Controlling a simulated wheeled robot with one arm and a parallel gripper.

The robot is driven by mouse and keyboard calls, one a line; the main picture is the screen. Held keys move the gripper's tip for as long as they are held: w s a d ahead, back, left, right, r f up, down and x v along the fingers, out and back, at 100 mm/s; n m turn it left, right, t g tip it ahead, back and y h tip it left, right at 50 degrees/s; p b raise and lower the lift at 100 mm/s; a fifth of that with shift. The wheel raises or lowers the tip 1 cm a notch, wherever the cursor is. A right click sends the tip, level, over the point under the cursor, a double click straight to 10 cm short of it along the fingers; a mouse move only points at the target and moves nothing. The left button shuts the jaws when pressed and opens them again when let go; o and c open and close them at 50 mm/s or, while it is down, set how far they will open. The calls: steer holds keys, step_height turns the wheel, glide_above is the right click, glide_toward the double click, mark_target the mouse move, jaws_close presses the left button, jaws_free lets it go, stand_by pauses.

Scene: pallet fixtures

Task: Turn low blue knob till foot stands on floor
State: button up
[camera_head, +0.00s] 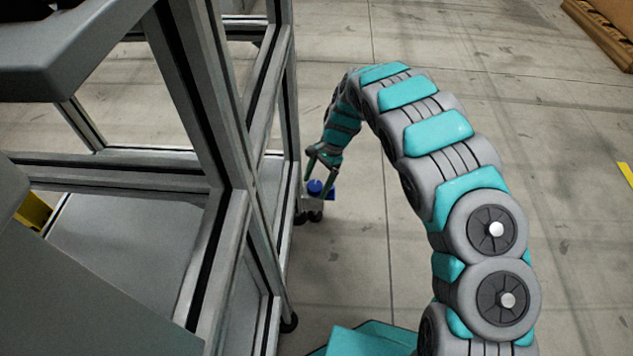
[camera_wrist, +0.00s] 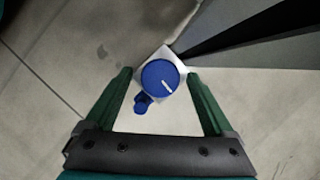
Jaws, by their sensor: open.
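The low blue knob (camera_wrist: 161,77) is a round blue disc with a white mark, seen from above in the wrist view. It sits on a light square plate (camera_wrist: 182,58) by the frame's base. In the head view the knob (camera_head: 314,187) is low at the corner of the aluminium frame. A smaller blue part (camera_wrist: 142,103) shows beside it. My gripper (camera_wrist: 160,80) is open, with one green finger on each side of the knob and gaps visible between. In the head view my gripper (camera_head: 321,166) reaches down over the knob. The foot's contact with the floor cannot be made out.
The aluminium frame (camera_head: 238,200) stands at left, close beside my gripper. Dark foot pads or wheels (camera_head: 289,322) are under its base. A wooden pallet (camera_head: 605,28) lies at the far upper right. The concrete floor between is clear.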

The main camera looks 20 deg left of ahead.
steer(key=c, duration=1.4)
